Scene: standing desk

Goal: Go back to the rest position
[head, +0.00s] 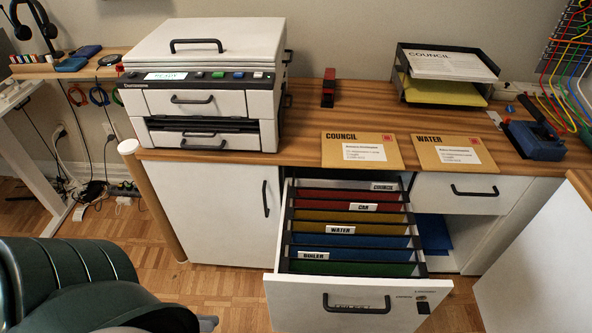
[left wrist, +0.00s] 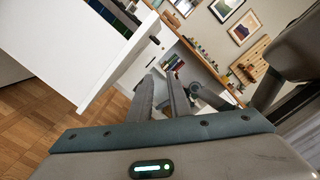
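My left arm (head: 75,285) shows in dark green at the lower left of the head view, left of the open drawer; its fingers cannot be made out there. In the left wrist view my left gripper (left wrist: 161,80) has its two grey fingers apart with nothing between them. It is clear of the white drawer front, which shows at the upper left of that view. My right gripper is in neither view.
The file drawer (head: 345,303) with coloured folders is pulled out. Council (head: 361,149) and Water (head: 453,153) envelopes lie on the wooden desktop (head: 300,118). Parquet floor is free left of the drawer.

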